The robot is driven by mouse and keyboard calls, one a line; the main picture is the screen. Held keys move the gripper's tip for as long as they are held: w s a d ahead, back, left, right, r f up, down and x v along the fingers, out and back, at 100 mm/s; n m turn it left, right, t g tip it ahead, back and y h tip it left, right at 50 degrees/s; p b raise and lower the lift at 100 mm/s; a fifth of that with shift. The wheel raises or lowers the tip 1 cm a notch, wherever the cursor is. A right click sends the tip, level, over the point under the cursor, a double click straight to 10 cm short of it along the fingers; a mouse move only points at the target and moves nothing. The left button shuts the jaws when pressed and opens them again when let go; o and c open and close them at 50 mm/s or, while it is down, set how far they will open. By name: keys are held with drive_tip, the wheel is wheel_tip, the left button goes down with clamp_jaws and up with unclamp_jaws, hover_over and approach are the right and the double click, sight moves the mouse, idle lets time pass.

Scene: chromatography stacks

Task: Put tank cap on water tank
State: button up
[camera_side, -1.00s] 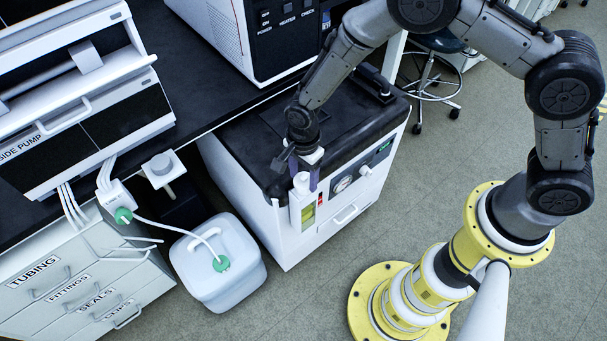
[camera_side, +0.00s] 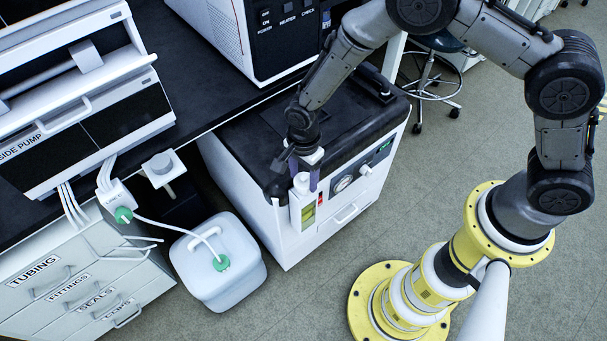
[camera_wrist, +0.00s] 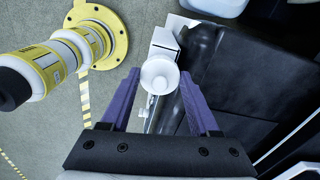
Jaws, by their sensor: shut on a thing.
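A round white cap (camera_side: 301,183) sits between the purple fingers of my gripper (camera_side: 303,176), which point down at the front corner of the white machine (camera_side: 258,215). My gripper is shut on the cap. In the wrist view the cap (camera_wrist: 160,76) shows round between the fingertips of my gripper (camera_wrist: 158,80). The opening is hidden.
A translucent white container (camera_side: 232,270) with a green fitting (camera_side: 221,262) and tubing stands on the floor to the left. A drawer cabinet (camera_side: 75,285) stands at far left. The machine's black top (camera_side: 335,125) is mostly clear. Open floor lies at the front.

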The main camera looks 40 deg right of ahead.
drive_tip(key=o, duration=1.4)
drive_tip(key=shift+o, duration=0.3)
drive_tip(key=shift+r, duration=0.1)
drive_tip(key=shift+r, duration=3.45)
clamp_jaws()
drive_tip(key=shift+f, duration=0.2)
